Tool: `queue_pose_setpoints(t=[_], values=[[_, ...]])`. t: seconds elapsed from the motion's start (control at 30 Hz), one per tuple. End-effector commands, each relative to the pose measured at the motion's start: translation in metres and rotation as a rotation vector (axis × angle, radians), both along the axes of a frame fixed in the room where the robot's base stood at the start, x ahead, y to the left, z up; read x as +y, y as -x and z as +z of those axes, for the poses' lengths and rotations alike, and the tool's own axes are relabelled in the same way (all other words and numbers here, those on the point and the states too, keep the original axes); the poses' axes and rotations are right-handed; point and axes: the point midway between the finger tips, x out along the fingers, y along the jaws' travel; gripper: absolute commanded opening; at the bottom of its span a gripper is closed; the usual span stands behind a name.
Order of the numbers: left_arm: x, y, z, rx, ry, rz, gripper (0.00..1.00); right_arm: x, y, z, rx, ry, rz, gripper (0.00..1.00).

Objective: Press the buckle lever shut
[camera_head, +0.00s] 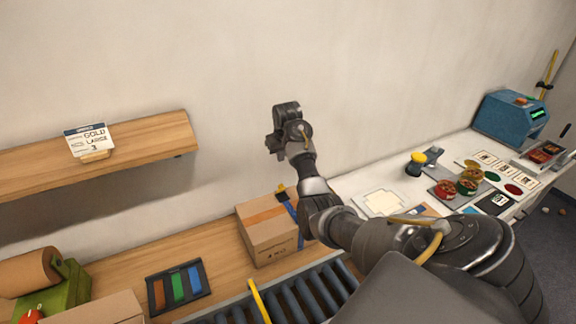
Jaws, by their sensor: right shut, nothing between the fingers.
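A closed cardboard box (268,245) stands on the wooden bench, with an orange tape band on its top. A blue strap (292,211) runs over its right side. A small dark and yellow piece, which looks like the buckle with its lever (281,190), sits at the strap's far end. I cannot tell the lever's angle. My right arm comes in from the right and reaches up in front of the wall. My right gripper (273,144) is shut and empty, above the box and apart from it; its fingertips are hard to make out. My left gripper is out of view.
A roller conveyor (300,291) with a yellow bar (259,301) lies in front of the box. A wooden shelf (150,143) with a label card (90,139) is at left. A tray of coloured strips (179,287) lies on the bench. A white table (370,179) with small items is at right.

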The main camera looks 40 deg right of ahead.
Motion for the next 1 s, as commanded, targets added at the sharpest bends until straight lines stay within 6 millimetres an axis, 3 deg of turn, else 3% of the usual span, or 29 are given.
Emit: queue_pose_setpoints(t=[0.17, 0.57, 0.97, 1.0], values=[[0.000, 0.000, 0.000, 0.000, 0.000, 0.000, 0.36, 0.013, -0.012, 0.016, -0.022, -0.035, -0.006, 0.00], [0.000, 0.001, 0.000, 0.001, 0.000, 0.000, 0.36, 0.011, -0.012, 0.010, -0.021, -0.031, -0.006, 0.00], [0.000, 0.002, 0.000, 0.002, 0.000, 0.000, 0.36, 0.004, -0.033, -0.059, -0.017, -0.032, -0.006, 0.00], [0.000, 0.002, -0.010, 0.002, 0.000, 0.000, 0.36, 0.003, -0.036, -0.071, -0.020, -0.032, -0.006, 0.00]])
